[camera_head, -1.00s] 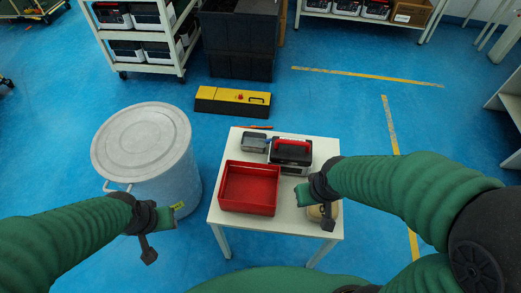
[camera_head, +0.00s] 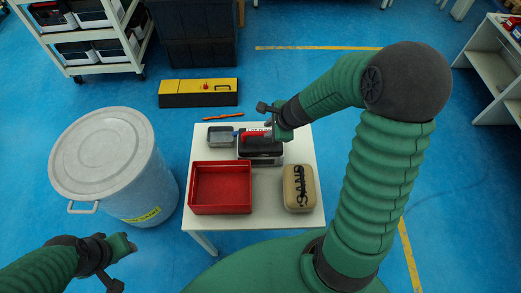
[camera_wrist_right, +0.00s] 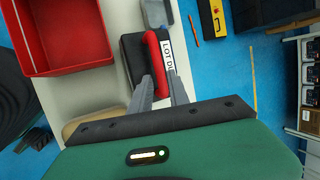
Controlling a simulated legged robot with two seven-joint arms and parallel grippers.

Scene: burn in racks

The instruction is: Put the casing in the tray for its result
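The casing (camera_head: 259,152) is a dark box with a red handle and a white label, on the white table. In the right wrist view the casing (camera_wrist_right: 133,62) shows part of the label, "LOT DU". My right gripper (camera_head: 266,115) is over the casing's back right side. In the wrist view its two fingers (camera_wrist_right: 160,82) are apart, with the red handle close to their tips; contact cannot be told. A red tray (camera_head: 221,188) is at the table's front left, looking empty. A small grey tray (camera_head: 221,142) is behind it. My left gripper (camera_head: 124,264) is open and empty, off the table.
A tan item marked "SAND" (camera_head: 299,188) is at the table's front right. A red-orange tool (camera_head: 223,117) lies beyond the table's back edge. A large grey drum (camera_head: 105,160) stands left. A yellow and black toolbox (camera_head: 199,93) is on the floor behind.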

